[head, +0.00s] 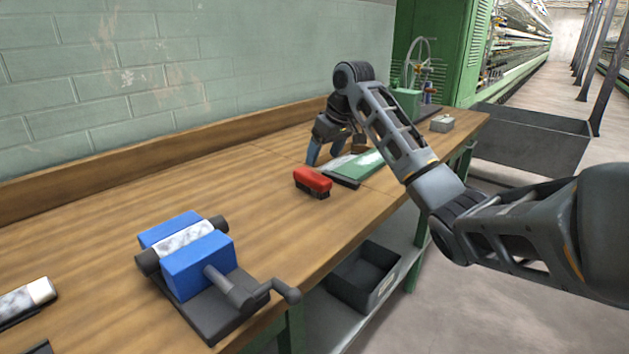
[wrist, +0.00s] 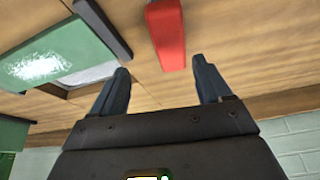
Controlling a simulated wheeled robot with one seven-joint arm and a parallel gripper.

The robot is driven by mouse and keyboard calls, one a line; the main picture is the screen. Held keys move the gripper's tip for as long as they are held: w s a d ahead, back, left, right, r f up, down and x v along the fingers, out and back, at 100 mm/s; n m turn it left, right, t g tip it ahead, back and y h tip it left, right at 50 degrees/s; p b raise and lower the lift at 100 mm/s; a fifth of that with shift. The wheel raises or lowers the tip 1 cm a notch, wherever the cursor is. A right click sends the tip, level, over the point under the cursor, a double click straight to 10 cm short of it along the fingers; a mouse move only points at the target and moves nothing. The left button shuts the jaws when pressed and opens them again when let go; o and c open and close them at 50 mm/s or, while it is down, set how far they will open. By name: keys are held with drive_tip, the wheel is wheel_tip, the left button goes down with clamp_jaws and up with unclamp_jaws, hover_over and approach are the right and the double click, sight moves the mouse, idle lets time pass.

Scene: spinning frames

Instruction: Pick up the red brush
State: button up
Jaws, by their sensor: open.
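The red brush (head: 313,180) lies on the wooden workbench (head: 180,200) with its dark bristles down. In the wrist view the red brush (wrist: 167,32) shows at the top, between the lines of the two fingers and beyond their tips. My gripper (head: 318,152) is over the bench behind the brush, pointing down. In the wrist view my gripper (wrist: 162,85) has its fingers apart with nothing between them. The far finger is partly hidden in the head view.
A green-and-dark flat object (head: 357,170) lies right beside the brush, near my gripper. A blue vise (head: 197,262) stands at the front left. A small grey block (head: 441,123) sits at the far right. Bare bench lies left of the brush.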

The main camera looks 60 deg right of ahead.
sight(313, 174)
drive_tip(key=shift+w+a+f+n, duration=0.15)
drive_tip(key=shift+w+a+f, duration=0.15)
drive_tip(key=shift+f, duration=0.25)
drive_tip(key=shift+w+a+f+n, duration=0.15)
drive_tip(key=shift+w+f, duration=0.15)
drive_tip(key=shift+f, duration=0.25)
drive_tip(key=shift+x, duration=2.8)
drive_tip(key=shift+w+a, duration=0.1)
drive_tip(key=shift+w, duration=0.05)
drive_tip(key=shift+f+p, duration=0.25)
drive_tip(key=shift+p, duration=0.15)
drive_tip(key=shift+c, duration=0.2)
drive_tip(key=c, duration=1)
